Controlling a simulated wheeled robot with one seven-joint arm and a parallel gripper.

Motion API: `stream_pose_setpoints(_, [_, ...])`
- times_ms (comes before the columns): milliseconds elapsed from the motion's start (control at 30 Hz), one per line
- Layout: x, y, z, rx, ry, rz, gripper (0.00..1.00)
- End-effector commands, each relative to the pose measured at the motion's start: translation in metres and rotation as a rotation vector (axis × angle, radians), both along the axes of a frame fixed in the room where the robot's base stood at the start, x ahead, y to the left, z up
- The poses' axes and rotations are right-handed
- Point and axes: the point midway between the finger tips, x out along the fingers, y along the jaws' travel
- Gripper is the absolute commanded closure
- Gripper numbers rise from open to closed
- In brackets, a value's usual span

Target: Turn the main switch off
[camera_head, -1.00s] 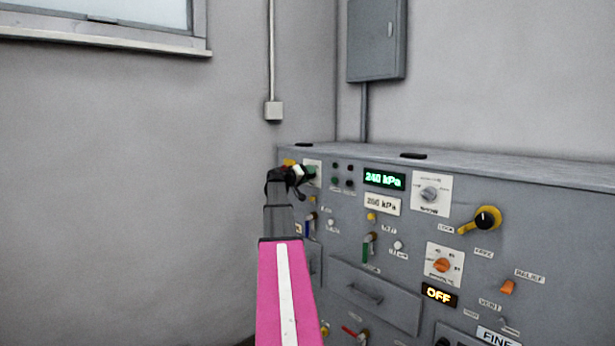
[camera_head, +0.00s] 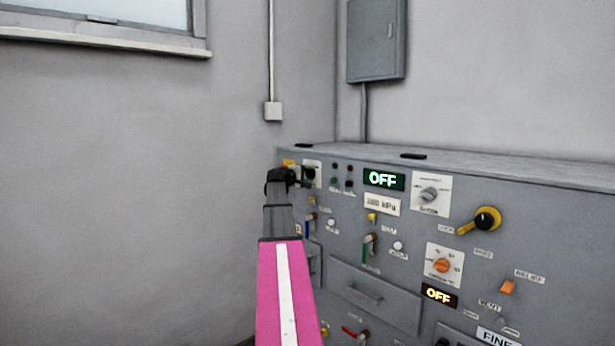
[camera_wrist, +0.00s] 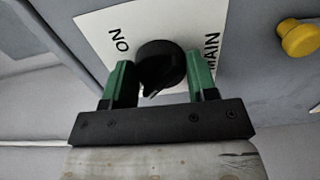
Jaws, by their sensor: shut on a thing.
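The main switch (camera_wrist: 160,66) is a black rotary knob on a white plate (camera_wrist: 100,22) marked "MAIN" and "ON" in the wrist view. My gripper (camera_wrist: 160,82) has its two green fingers shut on the knob, one on each side. In the head view the gripper (camera_head: 300,178) is at the panel's upper left corner, and my arm partly covers the switch plate (camera_head: 313,166). The green display (camera_head: 384,180) to the right reads "OFF". A second, amber display (camera_head: 439,295) lower down also reads "OFF".
The grey panel (camera_head: 400,265) carries several other controls close by, including a yellow-handled black knob (camera_head: 482,219), an orange knob (camera_head: 441,265) and a grey dial (camera_head: 430,194). A yellow knob (camera_wrist: 298,38) is right of the switch in the wrist view.

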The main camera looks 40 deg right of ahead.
Motion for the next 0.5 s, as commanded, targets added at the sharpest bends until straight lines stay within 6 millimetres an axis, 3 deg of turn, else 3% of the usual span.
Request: stream_pose_setpoints(500, [0.0006,0.0004,-0.0004,-0.002,0.035,0.002,0.71])
